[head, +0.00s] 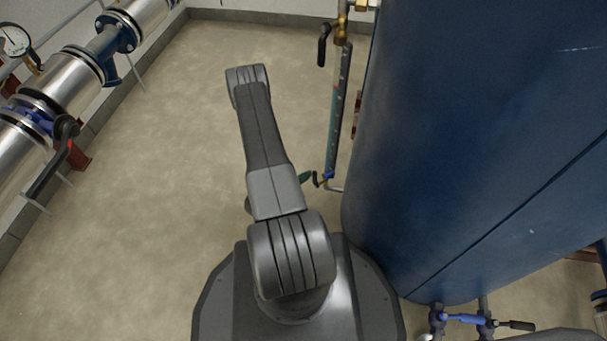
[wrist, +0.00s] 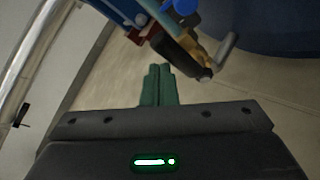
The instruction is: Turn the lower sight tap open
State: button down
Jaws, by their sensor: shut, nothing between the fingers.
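The lower sight tap (head: 326,177) is at the foot of the sight glass (head: 338,110), beside the big blue tank, with blue parts and a dark lever. In the wrist view its black lever (wrist: 178,52) points down and right, beside a brass body (wrist: 201,53). My gripper shows as a green tip (head: 306,177) just left of the tap, mostly hidden by my arm. In the wrist view my gripper's two green fingers (wrist: 158,72) are pressed together and empty, just below and left of the lever. Whether they touch it I cannot tell.
The blue tank (head: 470,130) fills the right side. An upper tap (head: 323,45) with a black lever tops the sight glass. Silver pipes (head: 60,85) with a red-and-black lever run along the left. The floor (head: 150,200) between is clear.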

jog(key=shift+s+d+r, duration=0.1)
jog(key=shift+s+d, duration=0.1)
jog(key=shift+s, duration=0.15)
dwell(0.4)
jog(key=p+v, duration=0.4)
jog(key=v, duration=0.9)
jog(key=shift+a, duration=0.4)
jog(key=shift+r, duration=0.1)
jog(key=b+x, duration=0.3)
jog(key=x, duration=0.9)
dwell(0.6)
jog(key=shift+s, duration=0.1)
